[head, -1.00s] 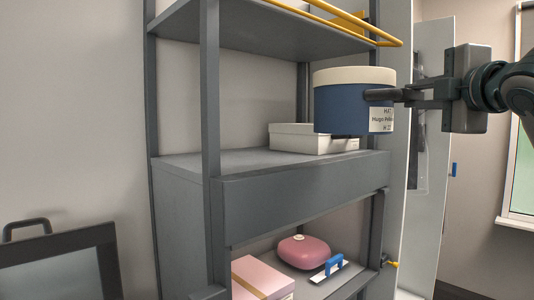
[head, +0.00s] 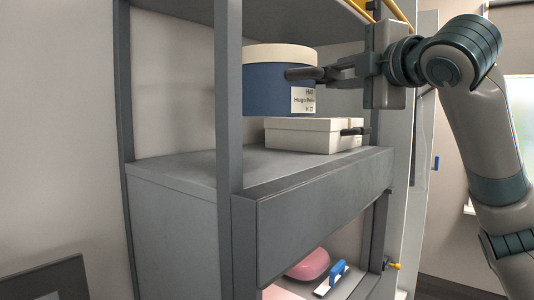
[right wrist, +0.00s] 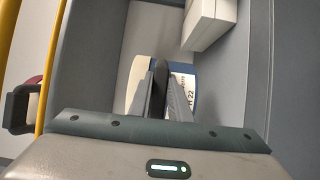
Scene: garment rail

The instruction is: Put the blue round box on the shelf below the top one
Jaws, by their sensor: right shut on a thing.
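The blue round box (head: 270,88) has a cream lid and a white printed label. In the head view it is upright, above the grey shelf (head: 190,168) and behind the left front post. My right gripper (head: 305,74) is shut on the box and comes in from the right. The right wrist view shows the gripper's fingers (right wrist: 160,88) against the box (right wrist: 182,70), whose far side is hidden. The top shelf (head: 290,14) is above the box. My left gripper is not in view.
A white lidded box (head: 312,135) stands on the same shelf, just below and right of the round box. Bare shelf lies to its left. The upright post (head: 229,100) stands in front. A pink case (head: 308,264) and a blue-handled item (head: 337,272) are lower down.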

